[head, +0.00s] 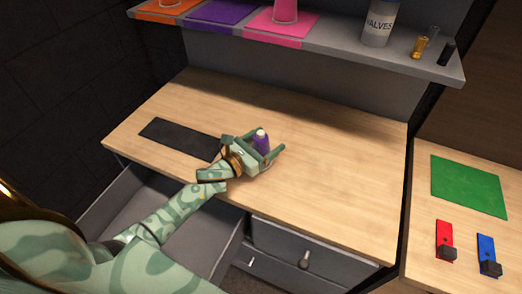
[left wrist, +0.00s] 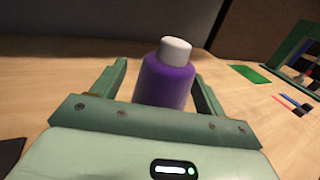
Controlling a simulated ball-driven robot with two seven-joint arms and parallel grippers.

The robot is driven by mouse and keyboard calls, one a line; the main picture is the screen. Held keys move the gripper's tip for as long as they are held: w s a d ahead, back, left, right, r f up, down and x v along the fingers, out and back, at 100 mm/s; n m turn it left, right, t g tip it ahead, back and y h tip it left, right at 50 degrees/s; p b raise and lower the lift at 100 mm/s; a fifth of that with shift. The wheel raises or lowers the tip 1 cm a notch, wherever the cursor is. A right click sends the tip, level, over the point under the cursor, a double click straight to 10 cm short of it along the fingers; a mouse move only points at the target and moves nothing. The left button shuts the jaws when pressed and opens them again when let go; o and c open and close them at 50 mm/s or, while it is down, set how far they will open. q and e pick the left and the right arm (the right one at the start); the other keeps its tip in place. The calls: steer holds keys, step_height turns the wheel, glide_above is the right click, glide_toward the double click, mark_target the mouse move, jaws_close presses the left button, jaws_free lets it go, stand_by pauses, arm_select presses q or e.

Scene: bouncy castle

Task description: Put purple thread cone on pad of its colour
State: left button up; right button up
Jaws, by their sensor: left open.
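The purple thread cone (head: 261,141) stands upright on the wooden desk, purple with a pale top. In the left wrist view the purple thread cone (left wrist: 166,77) stands between the two fingers. My left gripper (head: 264,148) is open around it, with a gap visible beside the cone in the wrist view. The purple pad (head: 215,12) lies on the grey shelf above the desk, between an orange pad (head: 165,8) and a pink pad (head: 277,27). No object shows on the visible part of the purple pad. My right gripper is not in view.
A pink object (head: 285,10) stands on the pink pad. A VALVES can (head: 379,22) and small cylinders stand on the shelf's right. A dark mat (head: 180,138) lies left of my gripper. An open drawer (head: 150,215) juts out below. The desk's right part is clear.

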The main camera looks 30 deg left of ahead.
arm_select(q)
steer(key=c, duration=1.3)
